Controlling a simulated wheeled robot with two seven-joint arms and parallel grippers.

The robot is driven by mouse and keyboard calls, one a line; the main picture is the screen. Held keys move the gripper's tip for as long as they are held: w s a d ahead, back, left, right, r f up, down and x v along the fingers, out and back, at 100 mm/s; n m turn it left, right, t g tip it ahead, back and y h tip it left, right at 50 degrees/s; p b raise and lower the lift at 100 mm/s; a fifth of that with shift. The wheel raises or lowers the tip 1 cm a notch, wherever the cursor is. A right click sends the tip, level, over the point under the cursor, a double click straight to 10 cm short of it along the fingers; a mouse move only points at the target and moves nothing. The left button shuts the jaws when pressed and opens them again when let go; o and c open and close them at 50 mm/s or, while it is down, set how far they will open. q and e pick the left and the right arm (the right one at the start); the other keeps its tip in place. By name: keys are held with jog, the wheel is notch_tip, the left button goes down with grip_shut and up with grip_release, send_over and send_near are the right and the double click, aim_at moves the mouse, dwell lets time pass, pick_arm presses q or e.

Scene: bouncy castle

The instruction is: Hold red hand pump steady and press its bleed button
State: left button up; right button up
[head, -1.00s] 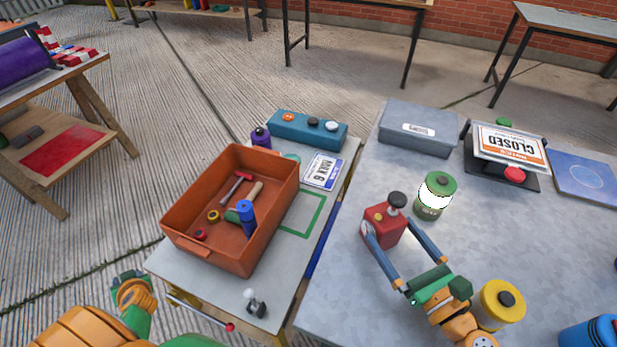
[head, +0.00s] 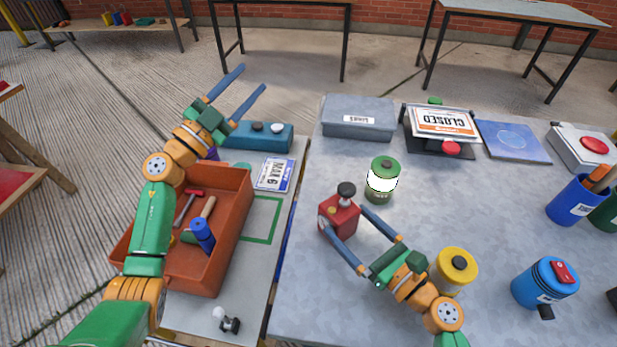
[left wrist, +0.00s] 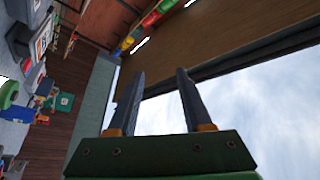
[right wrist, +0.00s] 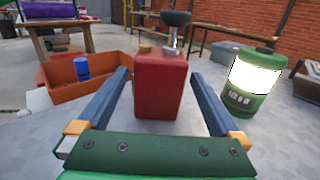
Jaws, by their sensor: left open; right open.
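The red hand pump (head: 338,217) stands upright on the grey table, with a dark round knob on top. In the right wrist view the pump (right wrist: 160,85) stands between the blue fingers, with a small brass-coloured cap (right wrist: 145,48) beside the knob's metal stem. My right gripper (head: 376,238) is open, its fingers on either side of the pump with gaps visible. My left gripper (head: 252,80) is open and empty, raised above the teal box with fingers pointing up and away. The left wrist view shows only the surroundings between its fingers (left wrist: 160,95). I cannot tell which part is the bleed button.
A green lantern (head: 382,182) stands just behind the pump, and a yellow canister (head: 453,270) beside my right gripper. The orange tool tray (head: 232,235) is left of the pump. A grey box (head: 357,112) and closed sign (head: 443,122) stand behind.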

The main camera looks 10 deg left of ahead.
aim_at(329, 204)
pick_arm(q)
jog(key=s+d+r+m+g+h, duration=0.2)
jog(key=s+d+m+g+h, duration=0.15)
jog(key=d+m+g, duration=0.5)
jog(key=s+d+r+m+g+h, duration=0.25)
jog(key=s+d+m+g, duration=0.25)
jog(key=d+m, duration=0.5)
jog(key=s+d+f+m+g+y, duration=0.4)
jog(key=s+f+m+y, duration=0.3)
pick_arm(e)
jog(key=shift+d, duration=0.1)
pick_arm(q)
jog(key=a+f+m+t+y, duration=0.1)
jog(key=a+f+m+y, duration=0.2)
jog(key=a+y, duration=0.3)
jog(key=shift+s+a+f+t+y, duration=0.2)
jog(key=shift+s+t+y, duration=0.2)
jog(key=shift+y, duration=0.2)
pick_arm(e)
jog(key=x, duration=0.7)
pick_arm(q)
jog(key=shift+d, duration=0.1)
pick_arm(e)
grip_shut()
pick_arm(q)
grip_shut()
